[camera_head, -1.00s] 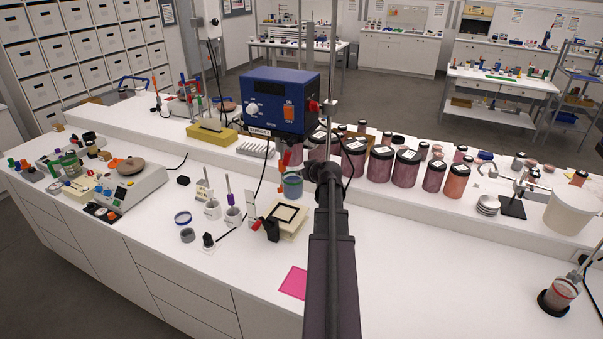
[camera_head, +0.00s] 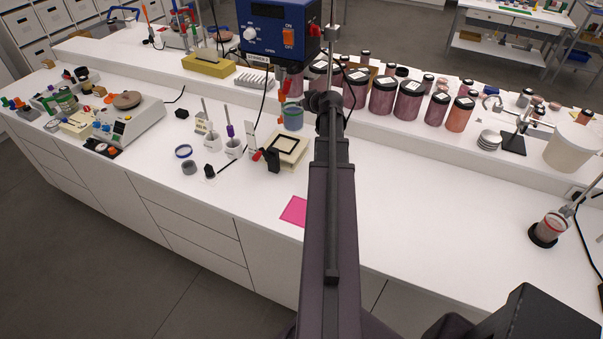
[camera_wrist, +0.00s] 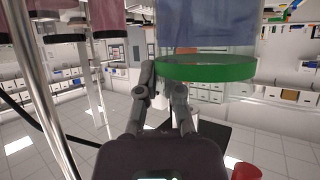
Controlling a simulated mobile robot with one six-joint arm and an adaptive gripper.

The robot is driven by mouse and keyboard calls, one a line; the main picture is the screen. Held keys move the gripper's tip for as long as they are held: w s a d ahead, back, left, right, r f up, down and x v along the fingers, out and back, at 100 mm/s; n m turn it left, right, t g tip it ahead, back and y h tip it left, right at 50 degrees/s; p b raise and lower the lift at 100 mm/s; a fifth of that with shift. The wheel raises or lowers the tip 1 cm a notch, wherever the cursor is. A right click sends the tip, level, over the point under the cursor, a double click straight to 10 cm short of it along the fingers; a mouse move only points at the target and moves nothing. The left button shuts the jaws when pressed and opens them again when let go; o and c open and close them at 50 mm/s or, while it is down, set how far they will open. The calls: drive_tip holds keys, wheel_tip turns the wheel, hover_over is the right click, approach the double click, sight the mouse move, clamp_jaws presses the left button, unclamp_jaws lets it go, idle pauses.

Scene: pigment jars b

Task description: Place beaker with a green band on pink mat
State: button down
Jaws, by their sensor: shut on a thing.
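The beaker with a green band (camera_head: 292,118) holds blue-grey contents and stands upright just left of my arm's end in the head view. In the wrist view the beaker (camera_wrist: 207,40) fills the upper middle and right, its green band clear. My gripper (camera_wrist: 164,78) is shut on the beaker; its fingers are at the beaker's left side and the exact contact is hard to see. In the head view my gripper (camera_head: 308,102) is mostly hidden by my arm. The pink mat (camera_head: 294,211) lies flat and bare near the bench's front edge, left of my arm.
A blue stirrer unit (camera_head: 281,28) hangs above and behind the beaker. Dark-lidded pigment jars (camera_head: 383,95) line the raised shelf. A cream plate with a black square (camera_head: 287,147) lies between beaker and mat. White cups (camera_head: 213,143) stand left.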

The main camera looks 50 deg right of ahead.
sight(302, 119)
wheel_tip(302, 119, down, 7)
drive_tip(key=b, duration=0.6)
drive_tip(key=shift+r, duration=0.15)
